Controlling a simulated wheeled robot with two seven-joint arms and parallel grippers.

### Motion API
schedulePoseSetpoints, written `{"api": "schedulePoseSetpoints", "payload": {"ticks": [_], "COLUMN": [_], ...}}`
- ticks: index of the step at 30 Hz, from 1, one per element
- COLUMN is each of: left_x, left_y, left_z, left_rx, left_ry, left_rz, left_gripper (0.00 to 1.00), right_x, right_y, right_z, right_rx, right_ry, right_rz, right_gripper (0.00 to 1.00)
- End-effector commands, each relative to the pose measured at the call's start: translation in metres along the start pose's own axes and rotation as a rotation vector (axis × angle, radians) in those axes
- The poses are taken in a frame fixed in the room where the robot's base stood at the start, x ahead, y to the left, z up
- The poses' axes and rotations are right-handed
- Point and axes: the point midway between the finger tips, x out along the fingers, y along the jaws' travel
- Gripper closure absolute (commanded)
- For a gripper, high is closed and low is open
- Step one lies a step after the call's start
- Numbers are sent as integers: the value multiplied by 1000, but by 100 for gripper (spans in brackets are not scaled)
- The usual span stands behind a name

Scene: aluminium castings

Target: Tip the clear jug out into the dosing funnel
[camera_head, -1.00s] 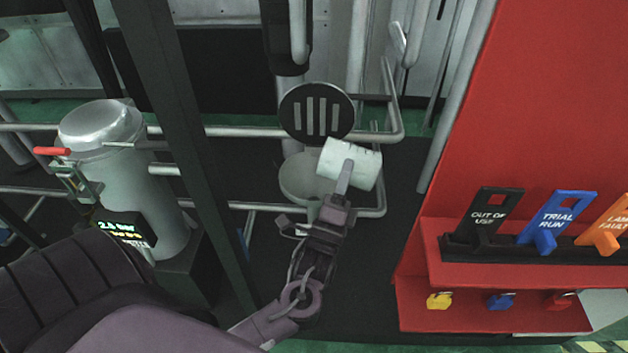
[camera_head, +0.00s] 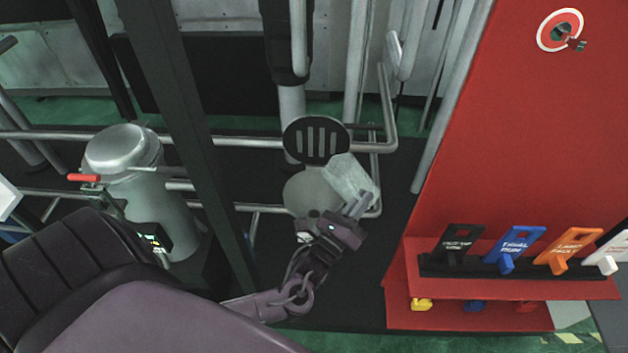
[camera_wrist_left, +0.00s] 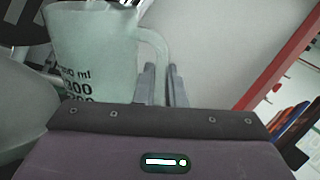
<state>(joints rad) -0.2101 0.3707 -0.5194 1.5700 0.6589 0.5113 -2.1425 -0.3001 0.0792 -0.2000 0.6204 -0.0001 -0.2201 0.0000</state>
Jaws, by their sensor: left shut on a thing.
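The clear jug (camera_head: 350,179) is a pale translucent measuring jug, tilted over the right side of the funnel in the head view. In the left wrist view the jug (camera_wrist_left: 95,45) shows dark graduation numbers and its handle (camera_wrist_left: 157,45). My left gripper (camera_head: 357,204) is shut on that handle; its fingers (camera_wrist_left: 162,86) also show in the wrist view. The dosing funnel (camera_head: 308,193) is a round grey bowl, partly hidden by the jug and gripper. A black slotted disc (camera_head: 316,140) stands behind it. I cannot tell what the jug holds. My right gripper is out of view.
Grey pipe rails (camera_head: 240,142) run behind and around the funnel. A dark post (camera_head: 185,130) and a metal canister (camera_head: 125,155) with a red lever stand to the left. A red panel (camera_head: 500,150) with coloured tags stands to the right.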

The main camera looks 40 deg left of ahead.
Motion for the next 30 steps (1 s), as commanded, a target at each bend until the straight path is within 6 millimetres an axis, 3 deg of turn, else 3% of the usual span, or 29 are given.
{"api": "schedulePoseSetpoints", "payload": {"ticks": [12, 15, 30], "left_x": [2, -6, -26], "left_y": [-4, 8, 40], "left_z": [-56, -76, -131], "left_rx": [410, 439, 536], "left_ry": [216, 234, 296], "left_rz": [3, 8, 17], "left_gripper": [100, 100, 100], "right_x": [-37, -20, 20], "right_y": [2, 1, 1], "right_z": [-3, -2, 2], "right_rx": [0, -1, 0], "right_ry": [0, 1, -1], "right_rz": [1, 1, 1], "right_gripper": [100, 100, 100]}}
